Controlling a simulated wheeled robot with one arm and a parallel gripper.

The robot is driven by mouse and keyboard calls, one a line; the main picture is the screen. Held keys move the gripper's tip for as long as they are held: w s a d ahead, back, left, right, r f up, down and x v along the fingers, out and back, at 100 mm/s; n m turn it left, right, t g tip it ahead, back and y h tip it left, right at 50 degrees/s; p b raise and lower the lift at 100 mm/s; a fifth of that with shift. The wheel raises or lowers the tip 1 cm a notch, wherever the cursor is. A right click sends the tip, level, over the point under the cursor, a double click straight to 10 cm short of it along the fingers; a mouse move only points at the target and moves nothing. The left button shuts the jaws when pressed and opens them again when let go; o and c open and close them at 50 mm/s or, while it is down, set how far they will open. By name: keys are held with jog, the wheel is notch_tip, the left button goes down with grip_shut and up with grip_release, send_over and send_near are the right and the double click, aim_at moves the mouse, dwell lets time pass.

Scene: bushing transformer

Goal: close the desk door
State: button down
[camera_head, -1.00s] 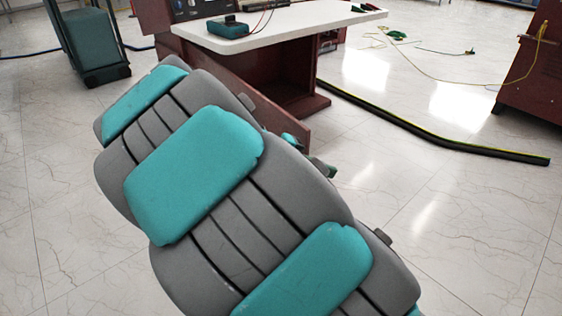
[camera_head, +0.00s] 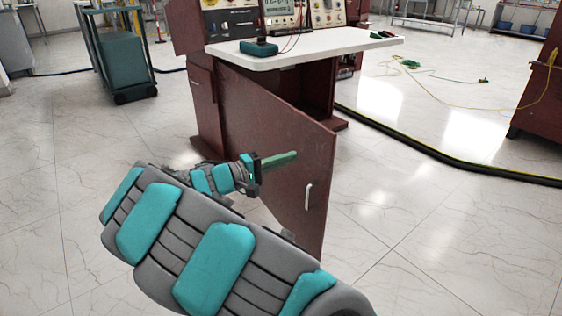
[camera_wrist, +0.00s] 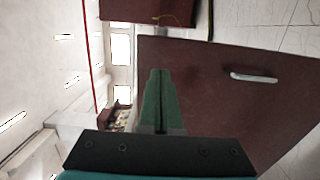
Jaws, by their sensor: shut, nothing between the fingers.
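The dark red desk door (camera_head: 285,150) stands open, swung out from the desk (camera_head: 205,115). Its white handle (camera_head: 308,196) is near its free edge. In the wrist view the door (camera_wrist: 225,105) fills the right half, with the handle (camera_wrist: 254,77) at upper right. My gripper (camera_head: 294,155) is shut and empty, its green fingers in front of the door's outer face, toward the upper middle. In the wrist view the fingers (camera_wrist: 158,75) overlap the door's edge; I cannot tell whether they touch it. The desk's dark opening (camera_head: 318,88) shows behind the door.
The white desk top (camera_head: 310,45) carries a teal meter (camera_head: 259,48) and instruments. A black cable channel (camera_head: 440,155) runs along the floor at right. A teal cart (camera_head: 122,60) stands at back left.

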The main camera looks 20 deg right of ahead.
aim_at(326, 146)
jog(key=x, duration=0.9)
jog(key=shift+d, duration=0.3)
